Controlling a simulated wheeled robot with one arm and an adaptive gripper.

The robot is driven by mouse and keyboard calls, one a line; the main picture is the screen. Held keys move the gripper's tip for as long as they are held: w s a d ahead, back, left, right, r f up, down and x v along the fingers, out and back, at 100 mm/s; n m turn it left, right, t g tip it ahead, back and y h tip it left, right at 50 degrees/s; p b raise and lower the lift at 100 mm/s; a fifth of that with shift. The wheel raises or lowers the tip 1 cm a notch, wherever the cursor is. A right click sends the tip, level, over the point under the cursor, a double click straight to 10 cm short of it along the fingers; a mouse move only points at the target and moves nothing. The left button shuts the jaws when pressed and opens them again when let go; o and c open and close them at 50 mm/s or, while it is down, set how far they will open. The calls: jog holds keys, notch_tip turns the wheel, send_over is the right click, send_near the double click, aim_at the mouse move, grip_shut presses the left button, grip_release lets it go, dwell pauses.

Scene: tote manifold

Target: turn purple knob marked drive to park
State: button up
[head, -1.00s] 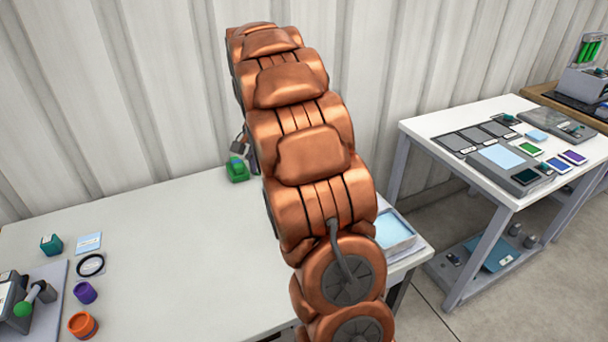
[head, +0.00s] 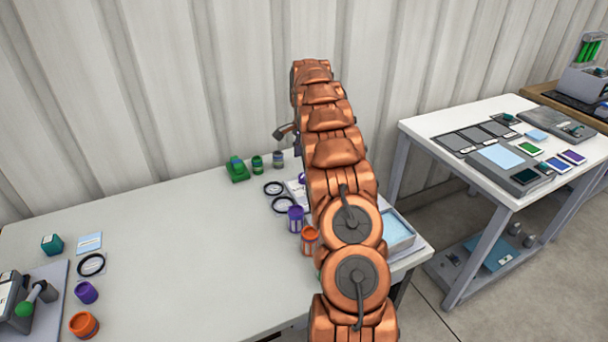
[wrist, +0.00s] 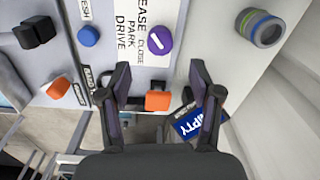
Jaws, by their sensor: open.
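The purple knob (wrist: 158,42) shows in the wrist view at upper centre, round with a white pointer line that runs slantwise. It sits on a white label plate (wrist: 128,40) with words that include PARK, DRIVE and CLOSE. My gripper (wrist: 160,80) is open, with one finger on each side below the knob in the picture. It is apart from the knob, and nothing is held. In the head view, my arm hides the knob and most of the gripper.
In the wrist view, a blue knob (wrist: 88,36), a black knob (wrist: 36,32) and an orange knob (wrist: 57,88) lie left. An orange thing (wrist: 158,101) shows between the fingers. A banded jar (wrist: 263,29) stands right. Purple (head: 296,218) and orange (head: 310,240) cups stand beside my arm.

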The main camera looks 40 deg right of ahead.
jog(key=shift+w+f+p, duration=0.1)
jog(key=shift+f+p, duration=0.95)
jog(key=shift+f, duration=2.8)
jog(key=c, duration=1.1)
